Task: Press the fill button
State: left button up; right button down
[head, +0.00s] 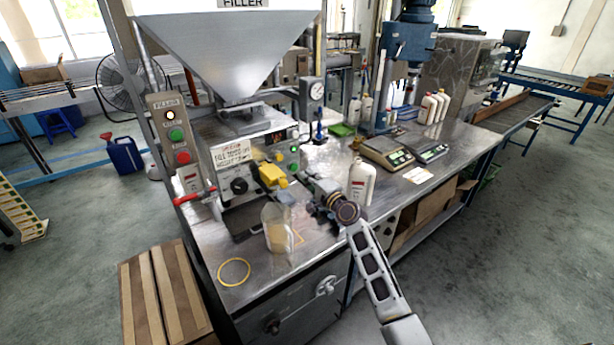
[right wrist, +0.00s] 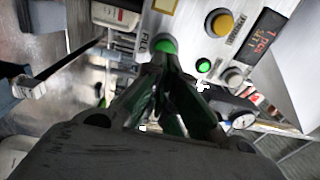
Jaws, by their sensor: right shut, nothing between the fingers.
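The filling machine's front panel (right wrist: 215,30) shows in the right wrist view. Its green button (right wrist: 165,45) sits beside the label FILL. My right gripper (right wrist: 166,62) is shut and empty, with its fingertips right at this button and covering its lower part. I cannot tell whether they touch it. In the head view my right gripper (head: 309,181) is in front of the machine, right of the yellow nozzle (head: 270,176) and just below the panel's green buttons (head: 294,150). A clear jug (head: 277,229) with tan contents stands on the bench front. My left gripper is out of view.
The panel also carries a yellow button (right wrist: 219,22) and a smaller green one (right wrist: 203,65). A white bottle (head: 362,183) stands close behind my right wrist. A separate button post (head: 176,140) is at the left. Scales (head: 387,153) sit farther right on the bench.

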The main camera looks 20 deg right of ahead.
jog(key=b+v, duration=0.1)
jog(key=v, duration=0.8)
dwell(0.4)
jog(key=shift+s, duration=0.1)
jog(key=shift+a, duration=0.1)
dwell(0.6)
